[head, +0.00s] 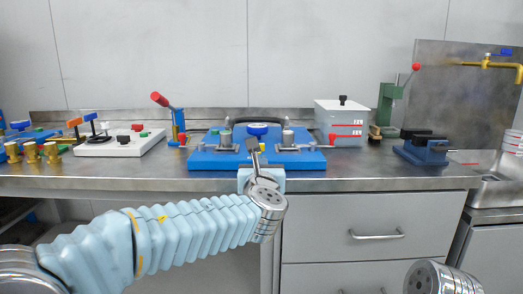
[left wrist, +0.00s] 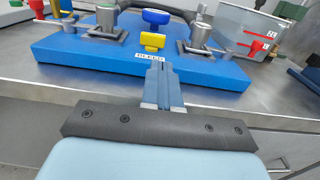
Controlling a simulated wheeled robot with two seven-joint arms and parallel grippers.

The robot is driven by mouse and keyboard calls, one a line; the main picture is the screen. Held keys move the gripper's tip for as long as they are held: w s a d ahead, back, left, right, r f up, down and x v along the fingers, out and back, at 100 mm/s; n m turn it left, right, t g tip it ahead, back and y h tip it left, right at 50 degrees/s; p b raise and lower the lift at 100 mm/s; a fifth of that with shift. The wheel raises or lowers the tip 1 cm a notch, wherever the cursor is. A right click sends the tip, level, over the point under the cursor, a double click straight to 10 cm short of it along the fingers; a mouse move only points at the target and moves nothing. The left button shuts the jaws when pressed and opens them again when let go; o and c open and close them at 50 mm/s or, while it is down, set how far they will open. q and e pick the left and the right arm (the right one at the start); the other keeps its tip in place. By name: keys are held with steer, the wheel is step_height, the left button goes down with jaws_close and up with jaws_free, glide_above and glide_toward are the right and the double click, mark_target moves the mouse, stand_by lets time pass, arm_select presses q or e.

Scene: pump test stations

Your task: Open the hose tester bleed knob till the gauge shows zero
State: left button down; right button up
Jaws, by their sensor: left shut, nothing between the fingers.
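The hose tester is a blue base (head: 205,160) on the bench, with metal fittings on both sides and a black hose arching behind. The yellow bleed knob (left wrist: 152,40) stands above a white BLEED label (left wrist: 149,56) at the base's front edge; in the head view my gripper mostly hides it. A larger blue knob (head: 257,129) is behind it, also in the left wrist view (left wrist: 157,17). My left gripper (left wrist: 158,62) is shut and empty, its tips just in front of the label and apart from the yellow knob. I cannot make out a gauge face.
A white box with red handles (head: 342,118) stands right of the tester, and a blue vise (head: 425,148) further right. A white valve block (head: 112,147) and brass fittings (head: 32,152) are at left. Bare bench (head: 370,178) lies right of the base.

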arm_select(q)
steer(key=w+p, duration=0.2)
steer(key=w, duration=0.7)
steer(key=shift+w, duration=0.4)
arm_select(e)
steer(key=r, duration=0.2)
steer(key=shift+s+a+r, duration=0.15)
steer(key=shift+a+r, duration=0.15)
steer(key=shift+a, duration=0.05)
